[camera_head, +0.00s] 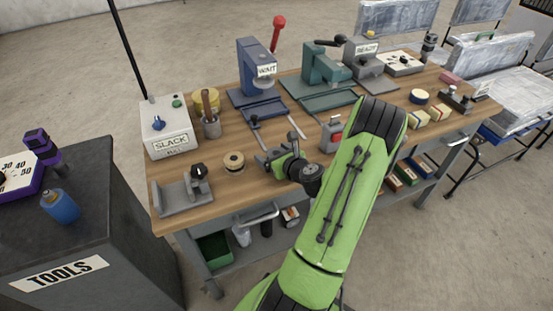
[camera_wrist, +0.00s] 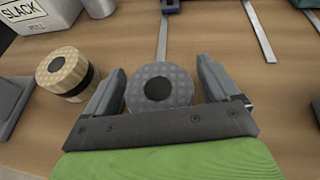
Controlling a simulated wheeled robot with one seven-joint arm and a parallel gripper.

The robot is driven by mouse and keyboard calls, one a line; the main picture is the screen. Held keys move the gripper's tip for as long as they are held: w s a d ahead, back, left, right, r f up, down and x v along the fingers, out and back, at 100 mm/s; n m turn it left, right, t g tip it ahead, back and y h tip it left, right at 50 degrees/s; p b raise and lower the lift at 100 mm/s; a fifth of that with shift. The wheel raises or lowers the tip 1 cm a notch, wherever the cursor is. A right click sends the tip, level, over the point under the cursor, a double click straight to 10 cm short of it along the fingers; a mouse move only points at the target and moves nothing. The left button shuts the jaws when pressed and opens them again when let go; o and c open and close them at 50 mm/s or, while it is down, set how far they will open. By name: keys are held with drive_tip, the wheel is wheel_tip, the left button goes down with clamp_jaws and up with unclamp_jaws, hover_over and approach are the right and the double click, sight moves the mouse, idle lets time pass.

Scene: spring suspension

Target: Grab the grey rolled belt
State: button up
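The grey rolled belt (camera_wrist: 142,101) shows in the wrist view as a round, ribbed roll with a dark centre. It is on the wooden bench top, between the two fingers of my gripper (camera_wrist: 161,72). The fingers are apart, one on each side of the roll, with narrow gaps; I cannot tell if either touches it. In the head view my gripper (camera_head: 277,153) is low over the front middle of the bench, and the grey roll is not clearly visible there.
A tan roll with a dark band (camera_wrist: 62,70) stands left of my gripper, also in the head view (camera_head: 233,161). A SLACK box (camera_head: 167,128) is at the bench's left. Blue (camera_head: 254,75) and teal (camera_head: 322,70) machines stand behind. A grey bracket (camera_head: 185,195) is at front left.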

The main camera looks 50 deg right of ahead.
drive_tip(key=c, duration=1)
drive_tip(key=shift+r, duration=0.1)
